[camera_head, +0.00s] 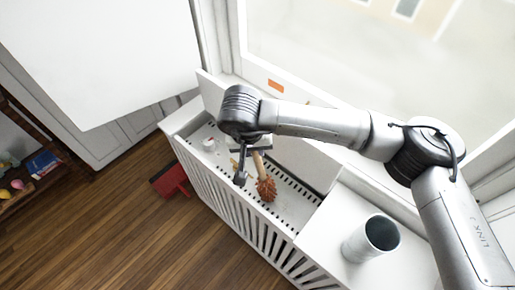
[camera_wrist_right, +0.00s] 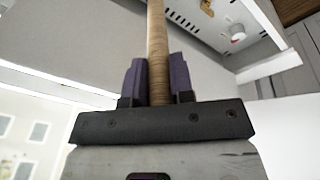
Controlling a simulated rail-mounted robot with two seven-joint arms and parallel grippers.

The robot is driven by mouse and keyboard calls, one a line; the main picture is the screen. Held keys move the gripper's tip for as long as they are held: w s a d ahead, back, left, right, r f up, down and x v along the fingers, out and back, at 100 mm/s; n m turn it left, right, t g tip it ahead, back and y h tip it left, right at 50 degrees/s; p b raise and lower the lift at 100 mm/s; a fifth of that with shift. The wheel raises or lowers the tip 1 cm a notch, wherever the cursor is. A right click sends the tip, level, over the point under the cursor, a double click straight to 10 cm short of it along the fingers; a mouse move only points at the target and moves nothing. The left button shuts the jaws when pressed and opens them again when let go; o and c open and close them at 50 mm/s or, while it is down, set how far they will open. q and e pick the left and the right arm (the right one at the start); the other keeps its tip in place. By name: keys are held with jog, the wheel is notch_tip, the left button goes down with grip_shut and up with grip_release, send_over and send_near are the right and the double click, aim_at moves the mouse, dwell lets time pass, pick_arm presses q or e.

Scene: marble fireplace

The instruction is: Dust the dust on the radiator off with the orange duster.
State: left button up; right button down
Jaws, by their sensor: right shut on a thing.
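The orange duster (camera_head: 266,189) has a bushy orange-brown head and a pale wooden handle. My right gripper (camera_head: 249,163) is shut on its handle. In the right wrist view the handle (camera_wrist_right: 157,50) stands between the two purple-grey finger pads. In the head view the duster's head is over the slotted top of the white radiator cover (camera_head: 288,213); I cannot tell whether it touches. No dust can be made out clearly. My gripper and arm hide part of the cover's top. My left gripper is not in view.
A small white and red item (camera_head: 209,144) sits on the cover's far left part. A grey-white cylindrical pot (camera_head: 371,238) stands on the ledge at right. A red object (camera_head: 170,180) is on the wooden floor. An orange patch (camera_head: 276,86) is by the window.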

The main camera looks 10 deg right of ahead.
jog(key=shift+s+d+r, duration=0.1)
jog(key=shift+s+d, duration=1)
jog(key=shift+s, duration=0.1)
jog(key=s+d+b, duration=0.2)
jog(key=s+d, duration=0.4)
jog(key=shift+s+b, duration=0.25)
jog(key=shift+b, duration=0.15)
dwell(0.5)
